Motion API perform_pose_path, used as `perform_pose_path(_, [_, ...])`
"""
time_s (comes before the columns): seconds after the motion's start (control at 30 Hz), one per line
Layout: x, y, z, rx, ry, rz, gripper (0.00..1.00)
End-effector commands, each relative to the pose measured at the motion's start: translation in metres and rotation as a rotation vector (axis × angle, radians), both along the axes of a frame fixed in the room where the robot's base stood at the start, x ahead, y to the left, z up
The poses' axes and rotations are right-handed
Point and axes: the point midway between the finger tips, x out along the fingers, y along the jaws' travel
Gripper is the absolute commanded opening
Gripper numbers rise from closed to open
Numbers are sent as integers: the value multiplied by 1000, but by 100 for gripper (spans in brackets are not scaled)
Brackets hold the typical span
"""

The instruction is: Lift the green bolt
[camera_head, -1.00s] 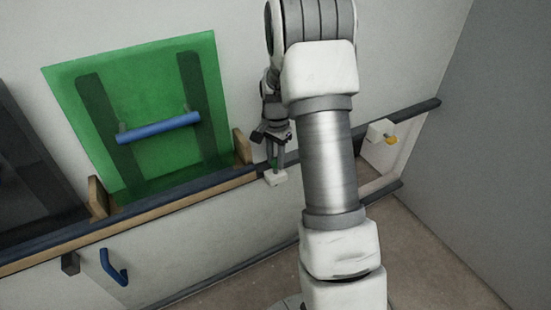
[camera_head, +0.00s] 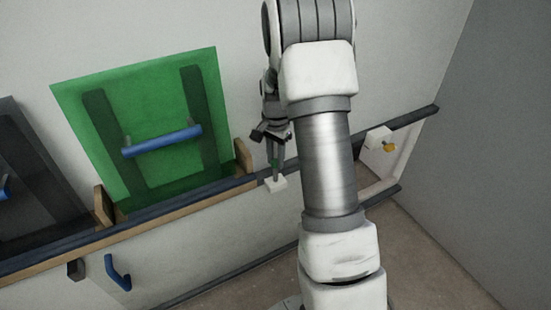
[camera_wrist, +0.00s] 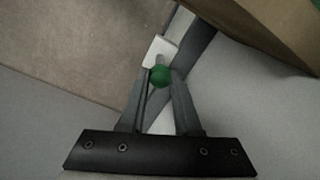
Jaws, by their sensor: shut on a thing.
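The green bolt shows in the wrist view as a round green knob (camera_wrist: 160,76) between the tips of my gripper (camera_wrist: 160,84). The fingers are shut on it. A white block (camera_wrist: 160,48) lies just beyond the bolt; I cannot tell whether the two touch. In the head view my gripper (camera_head: 275,160) points down beside the dark rail, with the white block (camera_head: 276,185) right under its fingertips. The bolt cannot be made out in the head view.
A green panel (camera_head: 150,105) with a blue handle (camera_head: 162,140) stands left of my gripper. A dark rail (camera_head: 140,222) runs along the wall. Another white block with a yellow knob (camera_head: 389,148) sits at the right. A blue hook (camera_head: 117,272) hangs lower left.

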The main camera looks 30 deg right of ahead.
Motion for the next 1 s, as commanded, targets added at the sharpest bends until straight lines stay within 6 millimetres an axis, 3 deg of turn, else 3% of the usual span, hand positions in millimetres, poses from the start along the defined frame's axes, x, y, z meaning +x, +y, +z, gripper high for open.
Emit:
perform_pose_path(0.17, [2, -1, 4, -2, -6, 0, 0])
perform_pose_path(0.2, [2, -1, 4, -2, -6, 0, 35])
perform_pose_path(0.37, [1, -1, 3, -1, -5, 0, 62])
perform_pose_path(0.73, [1, 0, 8, -1, -5, 0, 62])
perform_pose_path(0.87, [2, -1, 27, -2, -8, 0, 62])
perform_pose_path(1.0, [2, -1, 60, -3, -9, 0, 62])
